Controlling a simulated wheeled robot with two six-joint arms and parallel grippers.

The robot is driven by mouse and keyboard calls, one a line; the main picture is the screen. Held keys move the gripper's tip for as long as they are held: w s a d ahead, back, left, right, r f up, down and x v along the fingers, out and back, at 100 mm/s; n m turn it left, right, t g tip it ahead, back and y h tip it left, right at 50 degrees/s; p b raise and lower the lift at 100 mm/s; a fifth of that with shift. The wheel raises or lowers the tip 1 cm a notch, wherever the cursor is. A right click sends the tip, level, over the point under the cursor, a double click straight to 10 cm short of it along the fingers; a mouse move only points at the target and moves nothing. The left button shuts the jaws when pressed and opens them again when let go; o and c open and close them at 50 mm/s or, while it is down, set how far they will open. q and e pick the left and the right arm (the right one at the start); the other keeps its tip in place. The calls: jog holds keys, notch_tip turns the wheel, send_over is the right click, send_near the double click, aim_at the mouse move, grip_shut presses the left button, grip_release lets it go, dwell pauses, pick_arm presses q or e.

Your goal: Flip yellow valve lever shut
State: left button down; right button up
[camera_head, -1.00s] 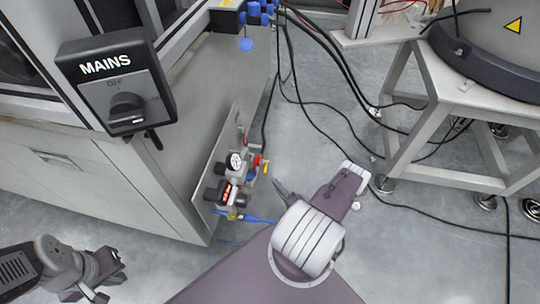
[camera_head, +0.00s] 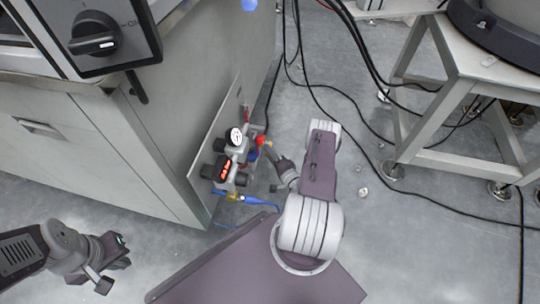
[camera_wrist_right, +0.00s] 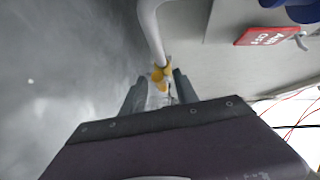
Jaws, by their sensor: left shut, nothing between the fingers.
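The yellow valve lever (camera_wrist_right: 160,77) shows in the right wrist view, at the end of a curved pale pipe. My right gripper (camera_wrist_right: 160,92) has its two grey fingers apart, one on each side of the lever's lower end. I cannot tell whether they touch it. In the head view my right gripper (camera_head: 271,156) is at the right side of the valve assembly (camera_head: 230,165), where the lever is too small to make out clearly. My left gripper (camera_head: 106,272) is shut and empty at the lower left, away from the valve.
The assembly with its round gauge (camera_head: 235,136) is on a plate on the grey cabinet (camera_head: 155,150). A red tag (camera_wrist_right: 268,36) hangs nearby in the wrist view. Black cables (camera_head: 345,135) run across the floor, and a metal stand (camera_head: 460,110) is at right.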

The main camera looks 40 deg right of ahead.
grip_shut()
jog(key=w+d+r+m+g+y+p, duration=0.1)
jog(key=m+g+y+p, duration=0.1)
jog(key=g, duration=0.1)
jog(key=w+d+r+m+g+y+p, duration=0.1)
jog(key=m+g+y, duration=0.2)
jog(key=d+r+m+g+y+p, duration=0.1)
jog(key=r+m+g+y+p, duration=0.1)
jog(key=g, duration=0.1)
jog(key=shift+w+d+m+g+y+p, duration=0.3)
jog(key=shift+w+d+y+p, duration=0.05)
jog(key=shift+w+y, duration=0.05)
jog(key=shift+w+d+r+m+g+y+b, duration=0.15)
jog(key=shift+r+m+g+y+b, duration=0.25)
jog(key=shift+b, duration=0.55)
jog(key=shift+f, duration=0.1)
dwell(0.3)
